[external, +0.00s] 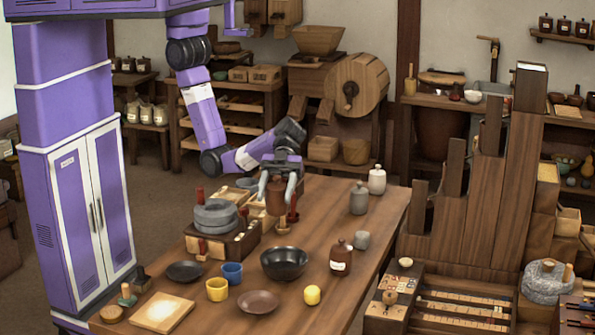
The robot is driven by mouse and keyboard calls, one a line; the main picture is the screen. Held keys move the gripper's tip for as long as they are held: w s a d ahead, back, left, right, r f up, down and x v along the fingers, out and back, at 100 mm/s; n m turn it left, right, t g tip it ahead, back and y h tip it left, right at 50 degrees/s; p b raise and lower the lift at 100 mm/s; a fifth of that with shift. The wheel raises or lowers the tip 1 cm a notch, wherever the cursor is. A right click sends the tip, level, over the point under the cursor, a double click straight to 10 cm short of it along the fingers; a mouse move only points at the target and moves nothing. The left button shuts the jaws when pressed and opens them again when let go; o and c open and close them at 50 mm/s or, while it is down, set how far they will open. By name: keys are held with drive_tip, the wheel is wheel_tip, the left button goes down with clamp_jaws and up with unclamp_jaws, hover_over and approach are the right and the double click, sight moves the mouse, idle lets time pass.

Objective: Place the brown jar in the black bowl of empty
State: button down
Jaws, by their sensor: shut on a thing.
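My gripper (277,196) is over the far part of the wooden table, shut on a reddish-brown jar (276,198). The jar looks upright between the two pale fingers; whether its base touches anything is hard to tell. The black bowl (284,264) stands nearer the front of the table, below and slightly right of my gripper in the picture. It looks empty. A second brown jar (341,260), with a knobbed lid and white label, stands just right of the bowl.
The stone quern (214,218) on its wooden box stands left of my gripper. Grey jar (359,198), white jar (377,180) and grey cup (362,239) stand right. Near the bowl are blue cup (232,273), yellow cup (217,288), brown plate (258,301), dark plate (185,271) and yellow object (312,295).

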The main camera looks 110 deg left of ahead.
wheel_tip(320, 180, down, 10)
drive_tip(key=shift+f, duration=0.15)
idle(0.3)
drive_tip(key=shift+f+b, duration=0.3)
drive_tip(key=shift+f, duration=0.05)
drive_tip(key=shift+f+b, duration=0.25)
drive_tip(key=shift+b, duration=0.1)
